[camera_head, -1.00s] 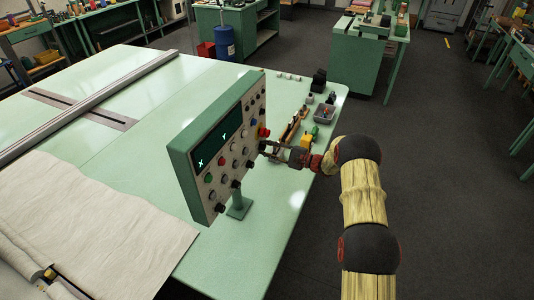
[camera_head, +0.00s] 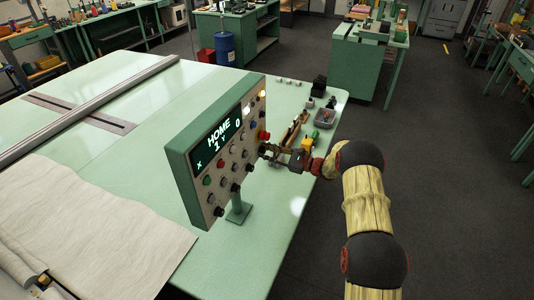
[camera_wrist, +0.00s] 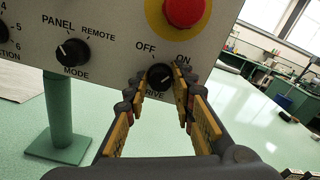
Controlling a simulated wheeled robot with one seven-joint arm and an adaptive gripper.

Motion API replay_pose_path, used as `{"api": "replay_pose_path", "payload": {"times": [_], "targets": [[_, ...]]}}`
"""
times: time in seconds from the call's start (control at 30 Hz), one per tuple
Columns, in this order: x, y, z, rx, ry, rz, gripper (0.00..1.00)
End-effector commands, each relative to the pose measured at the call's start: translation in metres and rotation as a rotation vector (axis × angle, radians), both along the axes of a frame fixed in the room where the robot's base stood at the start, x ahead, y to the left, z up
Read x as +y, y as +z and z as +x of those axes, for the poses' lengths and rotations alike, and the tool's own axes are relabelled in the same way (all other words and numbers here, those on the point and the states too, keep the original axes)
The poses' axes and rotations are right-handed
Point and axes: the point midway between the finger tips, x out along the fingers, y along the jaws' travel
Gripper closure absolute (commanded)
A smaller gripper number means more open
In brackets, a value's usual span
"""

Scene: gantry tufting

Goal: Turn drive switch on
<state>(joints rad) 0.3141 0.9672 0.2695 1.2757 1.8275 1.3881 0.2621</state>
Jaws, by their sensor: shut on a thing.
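The drive switch (camera_wrist: 159,75) is a black knob low on the control panel (camera_wrist: 105,30), under the words OFF and ON. My gripper (camera_wrist: 161,84) is shut on this knob, one yellow-padded finger on each side. The knob's pale mark seems to lean toward ON, but it is partly hard to read. In the head view my gripper (camera_head: 264,150) reaches the right edge of the green-framed panel (camera_head: 180,160). The panel's display (camera_head: 218,137) is lit and reads HOME, and lamps (camera_head: 247,109) glow at its upper right.
A red mushroom button (camera_wrist: 184,8) on a yellow ring sits just above the switch. The mode knob (camera_wrist: 72,51) is to its left. The panel stands on a post above the green table (camera_head: 277,215). A small tray (camera_head: 325,117) and several small items lie behind my gripper.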

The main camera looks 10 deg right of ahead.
Motion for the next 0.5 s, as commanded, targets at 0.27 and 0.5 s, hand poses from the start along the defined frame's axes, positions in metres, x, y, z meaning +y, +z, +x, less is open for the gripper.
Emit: {"api": "replay_pose_path", "payload": {"times": [0.27, 0.5], "targets": [[-0.0002, -0.0014, -0.0002, 0.011, -0.001, 0.006, 1.0], [-0.0002, -0.0012, -0.0001, 0.011, -0.001, 0.006, 0.72]]}}
